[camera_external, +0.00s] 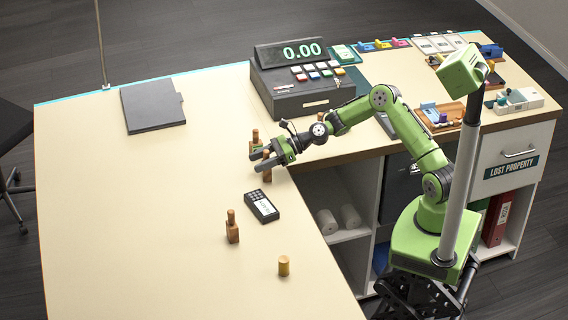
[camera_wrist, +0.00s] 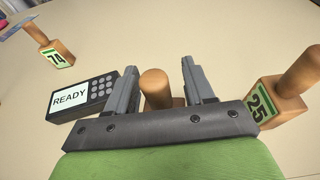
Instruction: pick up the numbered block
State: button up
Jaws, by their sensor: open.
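My gripper (camera_external: 264,160) is open, low over the counter. In the wrist view its fingers (camera_wrist: 160,68) stand on either side of a round wooden handle (camera_wrist: 155,86); I see no grip on it. This wooden piece (camera_external: 267,174) shows partly behind the fingers in the external view, and any number on it is hidden. A wooden block with a green 25 label (camera_wrist: 262,103) is right of the fingers; it appears beyond the gripper in the external view (camera_external: 255,137). Another block, labelled 74 (camera_wrist: 57,55), stands farther left; it is nearer the front externally (camera_external: 232,231).
A card terminal (camera_external: 262,207) reading READY lies between the gripper and block 74. A short wooden cylinder (camera_external: 284,266) stands near the front edge. A cash register (camera_external: 305,85) stands behind the arm. A dark folder (camera_external: 152,106) lies left; the counter's left side is clear.

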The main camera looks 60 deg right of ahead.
jog(key=shift+s+d+r, duration=0.1)
jog(key=shift+c, duration=0.3)
grip_shut()
notch_tip(320, 180, up, 10)
jog(key=p, duration=0.2)
